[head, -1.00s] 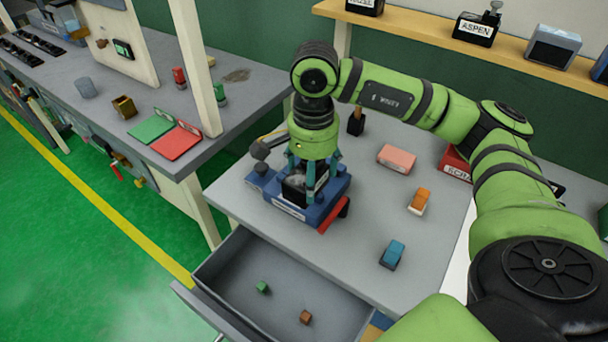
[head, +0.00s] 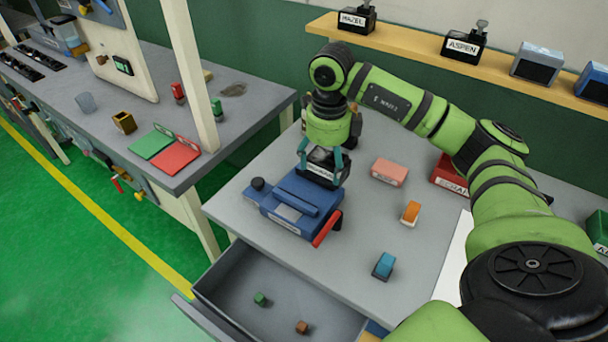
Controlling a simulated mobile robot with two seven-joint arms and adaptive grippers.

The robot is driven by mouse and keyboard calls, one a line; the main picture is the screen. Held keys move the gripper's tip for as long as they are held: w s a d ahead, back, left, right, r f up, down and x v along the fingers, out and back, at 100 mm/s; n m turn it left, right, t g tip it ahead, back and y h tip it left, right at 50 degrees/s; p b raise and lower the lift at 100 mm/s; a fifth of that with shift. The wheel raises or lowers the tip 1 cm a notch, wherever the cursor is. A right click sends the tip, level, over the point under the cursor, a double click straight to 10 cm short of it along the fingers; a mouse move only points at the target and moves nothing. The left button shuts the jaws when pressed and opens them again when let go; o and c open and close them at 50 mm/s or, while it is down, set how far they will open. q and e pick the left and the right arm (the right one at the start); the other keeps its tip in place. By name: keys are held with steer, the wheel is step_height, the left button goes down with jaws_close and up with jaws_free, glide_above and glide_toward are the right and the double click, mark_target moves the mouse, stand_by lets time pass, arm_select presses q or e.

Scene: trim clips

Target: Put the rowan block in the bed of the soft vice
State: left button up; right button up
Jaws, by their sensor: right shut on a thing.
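My right gripper (head: 325,160) points down and is shut on a black block with a white label (head: 318,172). The label is too small to read; the block looks like the labelled ones on the shelf, and I take it for the rowan block. The blue soft vice (head: 298,196) stands on the grey table, with a white label on its front and a red handle (head: 327,228) at its right. The block is at the vice's back edge in the picture; I cannot tell whether they touch. My left gripper is not in view.
A pink block (head: 389,172), an orange-and-white block (head: 411,212) and a blue block (head: 384,265) lie right of the vice. An open drawer (head: 240,262) juts out in front. Blocks labelled HAZEL (head: 357,19) and ASPEN (head: 463,46) stand on the back shelf.

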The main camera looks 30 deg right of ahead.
steer(key=w+a+f, duration=0.1)
steer(key=w+a+f+p, duration=0.1)
steer(key=w+a, duration=0.1)
steer(key=shift+w+a+f, duration=0.15)
steer(key=shift+f, duration=0.2)
step_height(320, 180, down, 3)
steer(key=shift+f+p, duration=0.15)
steer(key=shift+p, duration=0.95)
steer(key=shift+f, duration=0.55)
steer(key=o, duration=1.3)
steer(key=shift+c, duration=0.2)
steer(key=shift+r, duration=0.1)
